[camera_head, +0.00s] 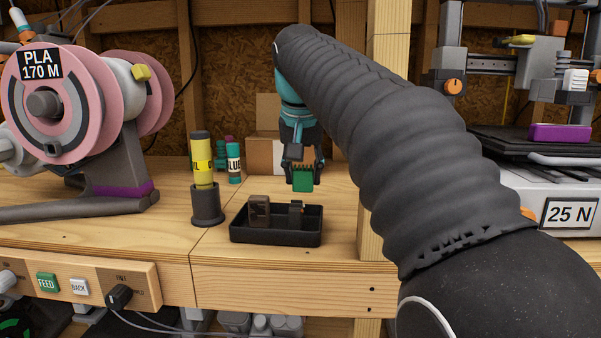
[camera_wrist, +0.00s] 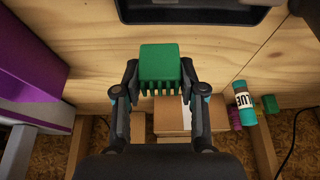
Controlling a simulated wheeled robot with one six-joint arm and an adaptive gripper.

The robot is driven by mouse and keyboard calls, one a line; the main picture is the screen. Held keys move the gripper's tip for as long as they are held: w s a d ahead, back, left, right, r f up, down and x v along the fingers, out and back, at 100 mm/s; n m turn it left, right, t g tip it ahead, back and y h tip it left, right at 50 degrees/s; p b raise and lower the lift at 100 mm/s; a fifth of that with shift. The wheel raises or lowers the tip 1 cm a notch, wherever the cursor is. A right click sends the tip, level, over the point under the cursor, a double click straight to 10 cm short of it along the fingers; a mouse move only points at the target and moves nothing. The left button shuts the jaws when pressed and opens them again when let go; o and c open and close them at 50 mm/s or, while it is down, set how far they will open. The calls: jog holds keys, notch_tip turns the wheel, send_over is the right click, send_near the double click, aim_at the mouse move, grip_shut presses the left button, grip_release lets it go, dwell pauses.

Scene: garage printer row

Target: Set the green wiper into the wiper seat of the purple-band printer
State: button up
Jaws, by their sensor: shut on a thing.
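The green wiper (camera_head: 302,181) is held in my gripper (camera_head: 300,170) above and behind the black tray. In the wrist view my gripper (camera_wrist: 160,88) has a finger on each side of the green wiper (camera_wrist: 160,62), whose comb-like teeth show. A printer (camera_head: 575,185) with a purple block (camera_head: 560,132) on it stands at the far right, partly behind my arm. A purple surface (camera_wrist: 28,55) shows at the left of the wrist view, apart from my gripper. I cannot make out the wiper seat in either view.
The black tray (camera_head: 275,237) holds a brown block and a small dark part. A yellow tube (camera_head: 202,165) stands in a dark holder, with a glue stick (camera_head: 234,162) behind it. Cardboard boxes (camera_head: 262,150) stand behind my gripper. A wooden post (camera_head: 390,40) rises right of it.

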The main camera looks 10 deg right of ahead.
jog(key=shift+s+b, duration=1.05)
jog(key=shift+s, duration=2.5)
jog(key=shift+r+p, duration=0.35)
jog(key=shift+p, duration=0.1)
notch_tip(320, 180, up, 3)
jog(key=p, duration=0.5)
send_over(297, 187)
jog(key=d, duration=0.2)
jog(key=shift+s+a+f, duration=0.25)
jog(key=shift+s+f, duration=0.05)
jog(key=shift+f, duration=0.25)
jog(key=w+r, duration=0.2)
jog(key=w, duration=0.4)
jog(key=shift+f+b, duration=1.5)
jog(key=shift+f, duration=3.2)
jog(key=shift+f, duration=0.1)
